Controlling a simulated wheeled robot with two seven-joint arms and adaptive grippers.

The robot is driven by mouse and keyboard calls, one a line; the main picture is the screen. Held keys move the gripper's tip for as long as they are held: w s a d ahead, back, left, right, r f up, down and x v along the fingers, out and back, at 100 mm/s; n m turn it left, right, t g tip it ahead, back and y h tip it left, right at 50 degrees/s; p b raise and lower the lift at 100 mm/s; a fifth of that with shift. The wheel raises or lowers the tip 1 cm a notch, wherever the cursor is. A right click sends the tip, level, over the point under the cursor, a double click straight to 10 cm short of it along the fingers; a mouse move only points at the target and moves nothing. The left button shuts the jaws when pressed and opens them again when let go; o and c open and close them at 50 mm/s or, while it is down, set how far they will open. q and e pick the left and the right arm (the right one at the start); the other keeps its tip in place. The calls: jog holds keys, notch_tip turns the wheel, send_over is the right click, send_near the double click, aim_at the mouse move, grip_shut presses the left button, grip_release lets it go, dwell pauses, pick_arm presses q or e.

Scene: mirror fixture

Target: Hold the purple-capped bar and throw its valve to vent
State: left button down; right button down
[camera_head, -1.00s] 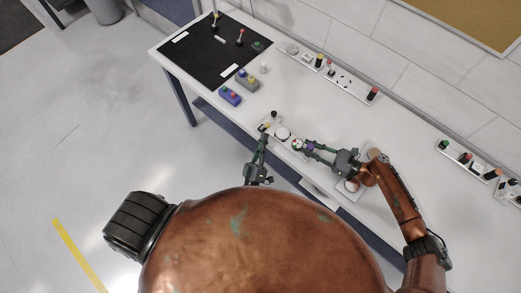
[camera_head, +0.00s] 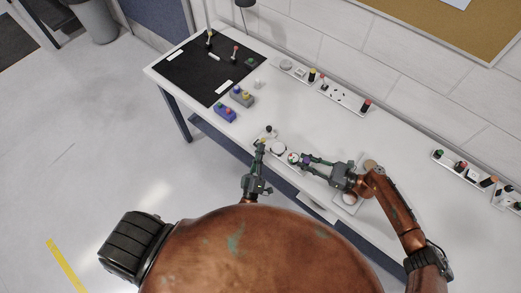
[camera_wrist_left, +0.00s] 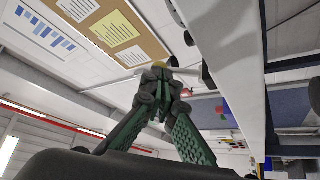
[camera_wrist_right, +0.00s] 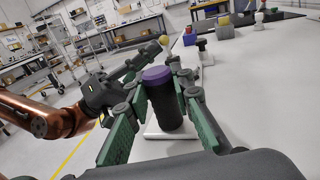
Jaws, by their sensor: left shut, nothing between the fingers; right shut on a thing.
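The purple-capped bar is a white strip in the head view, with a dark post at its far left end, a white disc (camera_head: 278,148) and a round dial (camera_head: 293,157). Its dark post with a purple cap (camera_wrist_right: 158,75) stands upright between the fingers of my right gripper (camera_head: 306,160), which is shut on it. My left gripper (camera_head: 261,146) is shut, empty, at the bar's left end. A yellow knob (camera_wrist_right: 163,40) shows at its fingertips in the right wrist view; I cannot tell whether they touch it. The valve's markings are too small to read.
A blue button box (camera_head: 225,112) and a grey one (camera_head: 242,96) stand on the white table beyond the bar. A black mat (camera_head: 190,75) lies at the far left. Other strips with posts line the wall, one of them with a red-capped post (camera_head: 365,106).

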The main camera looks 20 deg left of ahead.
pick_arm(q)
jog(key=shift+a+r+n+g+y, duration=0.15)
jog(key=shift+n+g+y, duration=0.1)
jog(key=shift+n, duration=0.3)
jog(key=shift+a+r+n+g+y, duration=0.15)
jog(key=shift+n+y, duration=0.1)
jog(key=shift+n, duration=0.3)
jog(key=shift+r, duration=0.1)
jog(key=shift+w+a+r+n+g, duration=0.15)
jog(key=shift+a+n+g, duration=0.15)
jog(key=shift+n, duration=0.2)
jog(key=shift+w+a+r, duration=0.2)
jog(key=shift+a+r, duration=0.15)
jog(key=shift+a, duration=0.35)
jog(key=shift+w+a+r, duration=0.15)
jog(key=shift+w+a, duration=0.1)
jog(key=shift+a, duration=0.4)
dwell(0.4)
jog(key=shift+s, duration=0.15)
jog(key=s+d+r, duration=0.1)
jog(key=s+d, duration=0.3)
jog(key=s, duration=0.9)
jog(key=shift+r, duration=0.25)
